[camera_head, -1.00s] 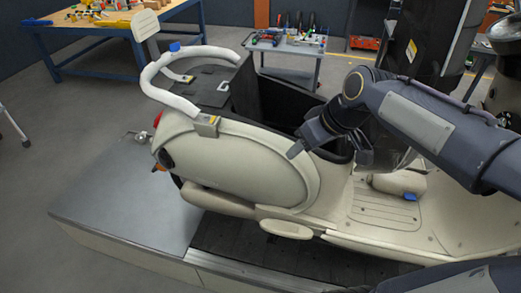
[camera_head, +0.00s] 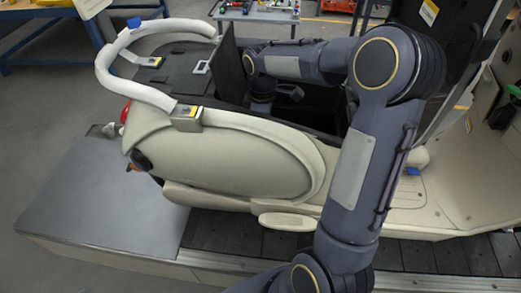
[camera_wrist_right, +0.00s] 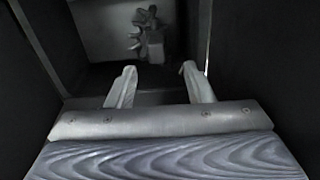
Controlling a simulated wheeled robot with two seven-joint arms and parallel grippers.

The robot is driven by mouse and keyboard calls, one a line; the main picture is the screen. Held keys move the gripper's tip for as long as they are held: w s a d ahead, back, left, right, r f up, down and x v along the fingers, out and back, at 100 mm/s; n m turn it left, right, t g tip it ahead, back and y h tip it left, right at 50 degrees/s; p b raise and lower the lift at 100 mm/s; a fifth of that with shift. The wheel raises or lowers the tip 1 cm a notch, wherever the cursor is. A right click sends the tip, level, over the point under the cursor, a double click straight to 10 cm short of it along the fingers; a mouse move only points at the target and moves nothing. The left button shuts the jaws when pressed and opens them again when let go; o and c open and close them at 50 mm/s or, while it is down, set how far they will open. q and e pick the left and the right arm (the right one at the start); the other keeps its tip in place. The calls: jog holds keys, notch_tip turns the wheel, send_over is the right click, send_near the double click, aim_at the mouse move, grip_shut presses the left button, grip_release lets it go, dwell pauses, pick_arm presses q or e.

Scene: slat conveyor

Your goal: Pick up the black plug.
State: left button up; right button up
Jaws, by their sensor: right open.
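The cream scooter body (camera_head: 225,160) has an open dark compartment (camera_head: 310,103) under its raised seat. My right arm crosses in front of the scooter and bends down to this compartment; its fingers are hidden in the head view. In the right wrist view my right gripper (camera_wrist_right: 158,80) is open and empty among dark walls. Beyond its fingertips, a grey, lobed shape (camera_wrist_right: 150,35) stands near the top middle, apart from the fingers. It is too dim to tell whether this is the black plug. I see no plug clearly elsewhere. My left gripper is not in view.
Dark compartment walls (camera_wrist_right: 255,70) stand close on both sides of my right gripper. A white grab rail (camera_head: 150,95) and an upright dark panel (camera_head: 229,65) are left of the compartment. A flat metal platform (camera_head: 105,205) lies below left. A tool cart (camera_head: 258,15) stands behind.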

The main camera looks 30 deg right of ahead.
jog(key=f, duration=0.4)
jog(key=f+p, duration=0.1)
jog(key=f, duration=0.3)
jog(key=shift+w+d, duration=0.15)
jog(key=shift+d, duration=0.05)
grip_shut()
